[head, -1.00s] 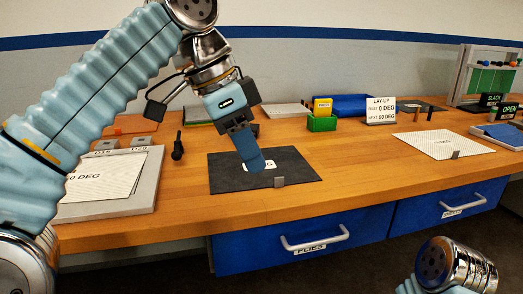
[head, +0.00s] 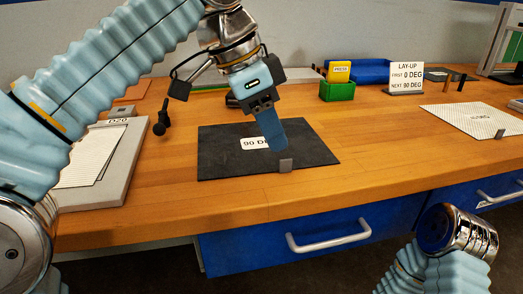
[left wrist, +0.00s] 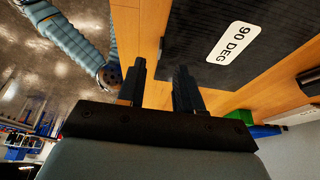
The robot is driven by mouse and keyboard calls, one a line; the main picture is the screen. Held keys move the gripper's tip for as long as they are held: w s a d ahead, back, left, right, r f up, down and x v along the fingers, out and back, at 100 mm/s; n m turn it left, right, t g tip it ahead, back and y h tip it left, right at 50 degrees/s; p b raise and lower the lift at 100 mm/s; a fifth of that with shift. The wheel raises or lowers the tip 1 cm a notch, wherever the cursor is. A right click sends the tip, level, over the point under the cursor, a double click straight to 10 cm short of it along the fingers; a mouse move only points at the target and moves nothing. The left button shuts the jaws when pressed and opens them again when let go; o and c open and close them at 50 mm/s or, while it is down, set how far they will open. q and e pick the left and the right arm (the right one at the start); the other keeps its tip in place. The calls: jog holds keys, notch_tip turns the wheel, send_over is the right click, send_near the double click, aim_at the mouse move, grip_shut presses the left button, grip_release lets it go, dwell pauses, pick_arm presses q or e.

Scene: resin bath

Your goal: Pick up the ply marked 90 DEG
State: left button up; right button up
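The ply marked 90 DEG (head: 222,163) is a flat black sheet with a white label, lying on the wooden bench in the head view. A small grey tab (head: 286,165) sits at its front edge. The ply also shows in the left wrist view (left wrist: 200,45), its label readable. My left gripper (head: 277,148) points down over the ply's front part, just behind the tab, and hides part of the label in the head view. In the left wrist view its two fingers (left wrist: 160,82) are apart with nothing between them. My right gripper is out of view.
A grey board with white sheets (head: 125,175) is at left. A dark-handled tool (head: 160,118) lies near it. A green box (head: 338,91) and lay-up sign (head: 406,77) stand behind. A white woven sheet (head: 465,116) lies at right. A blue drawer (head: 250,240) is below the bench edge.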

aim_at(286, 160)
pick_arm(q)
jog(key=b+x, duration=0.1)
jog(key=x, duration=0.4)
jog(key=shift+d+f+b, duration=0.2)
jog(key=shift+d+b, duration=0.15)
grip_shut()
